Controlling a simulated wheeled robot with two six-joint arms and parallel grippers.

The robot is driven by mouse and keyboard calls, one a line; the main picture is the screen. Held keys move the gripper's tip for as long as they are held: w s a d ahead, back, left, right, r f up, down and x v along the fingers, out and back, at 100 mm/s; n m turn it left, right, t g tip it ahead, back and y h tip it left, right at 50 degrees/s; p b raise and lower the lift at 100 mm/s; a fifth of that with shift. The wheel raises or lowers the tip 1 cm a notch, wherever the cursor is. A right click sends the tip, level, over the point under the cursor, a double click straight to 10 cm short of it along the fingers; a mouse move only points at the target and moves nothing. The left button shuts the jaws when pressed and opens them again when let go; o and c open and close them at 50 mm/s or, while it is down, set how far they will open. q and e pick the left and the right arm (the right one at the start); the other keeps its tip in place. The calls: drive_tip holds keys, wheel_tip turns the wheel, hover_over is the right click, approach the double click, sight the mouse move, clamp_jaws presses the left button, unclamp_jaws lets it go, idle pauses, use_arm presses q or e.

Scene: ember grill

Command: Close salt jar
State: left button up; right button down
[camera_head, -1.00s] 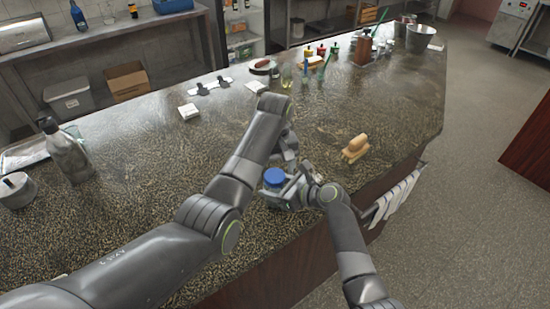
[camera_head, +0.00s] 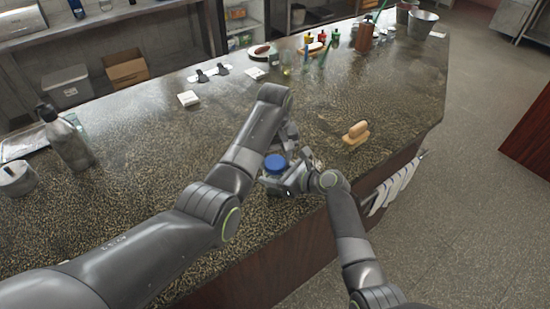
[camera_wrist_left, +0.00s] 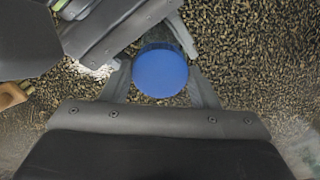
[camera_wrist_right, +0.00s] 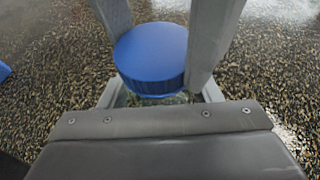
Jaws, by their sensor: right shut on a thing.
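The salt jar shows a round blue lid (camera_head: 275,162) near the counter's front edge. The lid also shows in the left wrist view (camera_wrist_left: 159,72). In the right wrist view the lid (camera_wrist_right: 152,52) sits over the clear glass body (camera_wrist_right: 155,98); whether it is fully seated I cannot tell. My right gripper (camera_wrist_right: 158,92) is shut on the jar's glass body, below the lid. My left gripper (camera_wrist_left: 160,88) has its fingers on both sides of the lid, seemingly open around it. Most of the jar's body is hidden by the grippers and lid.
A wooden-handled brush or block (camera_head: 356,133) lies right of the grippers. A white square item (camera_head: 188,98) and several bottles stand further back. The counter between is clear.

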use_arm(q)
drive_tip(key=o, duration=0.4)
drive_tip(key=shift+o, duration=0.2)
wheel_tip(320, 180, up, 8)
drive_tip(key=shift+f, duration=0.2)
use_arm(e)
drive_tip(key=shift+c, duration=1.9)
unclamp_jaws()
use_arm(q)
drive_tip(key=shift+f+b, duration=0.75)
drive_tip(key=shift+f, duration=0.05)
use_arm(e)
drive_tip(key=v, duration=1.7)
drive_tip(key=shift+d, duration=0.2)
